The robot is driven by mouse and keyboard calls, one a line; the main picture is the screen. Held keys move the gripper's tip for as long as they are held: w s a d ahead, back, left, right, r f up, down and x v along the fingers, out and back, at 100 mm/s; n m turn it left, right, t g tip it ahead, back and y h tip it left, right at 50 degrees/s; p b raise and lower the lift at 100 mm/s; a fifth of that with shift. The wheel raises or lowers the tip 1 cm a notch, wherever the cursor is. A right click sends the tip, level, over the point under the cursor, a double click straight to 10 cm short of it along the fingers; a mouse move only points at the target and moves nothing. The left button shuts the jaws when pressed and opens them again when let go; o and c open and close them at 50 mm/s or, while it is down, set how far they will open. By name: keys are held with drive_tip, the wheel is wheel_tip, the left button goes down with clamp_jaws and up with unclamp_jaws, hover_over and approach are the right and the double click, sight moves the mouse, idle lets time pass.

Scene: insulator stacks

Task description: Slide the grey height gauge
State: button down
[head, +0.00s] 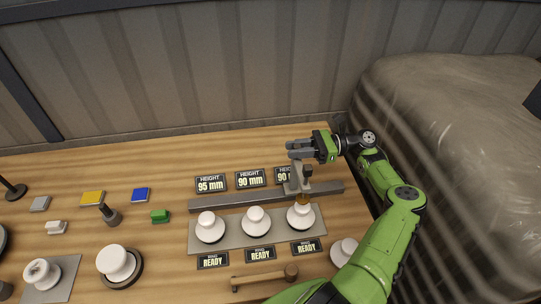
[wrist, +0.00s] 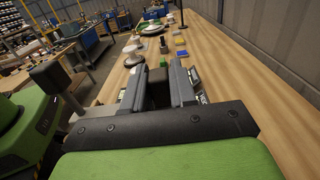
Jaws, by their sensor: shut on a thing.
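The grey height gauge (head: 295,184) stands upright on the long dark rail (head: 240,201), near its right part. Its brass-coloured tip (head: 302,201) is over the right white insulator stack (head: 301,218); I cannot tell whether they touch. My gripper (head: 297,151) comes from the right and is shut on the gauge's upper part. In the wrist view a dark block (wrist: 158,92) shows between my two fingers. Two more white stacks, middle (head: 256,222) and left (head: 210,228), stand on the same grey plate (head: 233,235).
Height signs stand behind the rail: 95 mm (head: 211,183), 90 mm (head: 251,178), and a right one (head: 283,174) partly hidden by the gauge. READY signs (head: 261,254) and a wooden-handled tool (head: 265,278) lie in front. A green block (head: 160,216) is left of the rail.

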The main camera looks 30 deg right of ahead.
drive_tip(key=shift+b+v, duration=0.5)
drive_tip(key=shift+v, duration=2.15)
drive_tip(key=shift+f, duration=0.1)
drive_tip(key=c, duration=1)
unclamp_jaws()
wheel_tip(320, 180, up, 10)
